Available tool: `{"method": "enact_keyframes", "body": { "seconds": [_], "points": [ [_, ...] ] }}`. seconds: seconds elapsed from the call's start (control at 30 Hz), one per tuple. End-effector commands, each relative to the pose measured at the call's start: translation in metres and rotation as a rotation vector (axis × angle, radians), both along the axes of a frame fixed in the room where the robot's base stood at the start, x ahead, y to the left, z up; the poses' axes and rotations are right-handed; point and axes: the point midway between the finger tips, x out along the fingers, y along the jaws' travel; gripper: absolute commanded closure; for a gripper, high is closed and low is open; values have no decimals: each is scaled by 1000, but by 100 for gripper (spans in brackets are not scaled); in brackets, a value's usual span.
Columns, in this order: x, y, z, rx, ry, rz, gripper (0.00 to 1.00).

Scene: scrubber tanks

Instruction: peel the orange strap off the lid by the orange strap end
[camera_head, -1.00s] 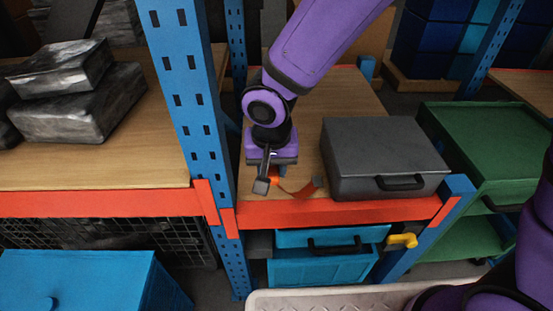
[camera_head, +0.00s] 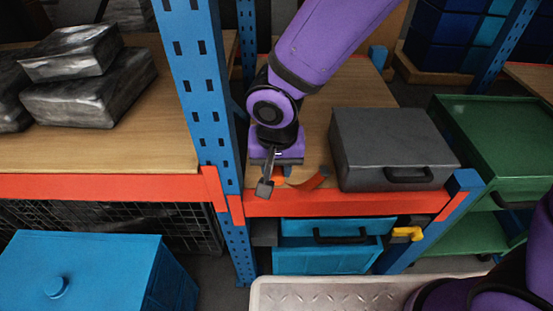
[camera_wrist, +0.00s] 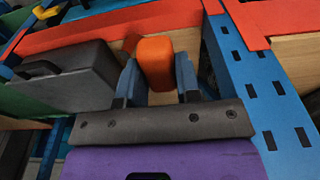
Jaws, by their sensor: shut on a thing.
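My gripper (camera_head: 282,174) hangs low over the front of the wooden shelf, left of the grey case. In the wrist view its two blue fingers (camera_wrist: 157,68) are shut on the orange strap end (camera_wrist: 155,62), a bright orange block. In the head view the strap end (camera_head: 279,179) shows only partly beneath the gripper. The darker red-orange strap (camera_head: 317,179) runs right from it in a curve toward the grey case (camera_head: 393,152), its far end raised beside the case's left front. I cannot tell whether it touches the case. The case's lid (camera_head: 385,128) looks closed.
A blue perforated post (camera_head: 200,90) stands close to the left of my gripper. A red-orange beam (camera_head: 340,204) edges the shelf, with blue drawers (camera_head: 325,245) and a yellow handle (camera_head: 407,233) below. A green cart (camera_head: 495,135) stands at right.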

Motion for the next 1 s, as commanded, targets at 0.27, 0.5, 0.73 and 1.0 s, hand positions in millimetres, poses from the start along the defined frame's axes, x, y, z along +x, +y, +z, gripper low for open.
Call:
{"method": "enact_keyframes", "body": {
  "seconds": [0.27, 0.5, 0.73, 1.0],
  "points": [
    [-12, 0, 0, 0, -1, 1, 88],
    [-11, -1, 0, 0, 0, 0, 88],
    [0, -2, 0, 0, 0, -2, 88],
    [15, -5, 0, 1, 0, -1, 88]
  ]
}}
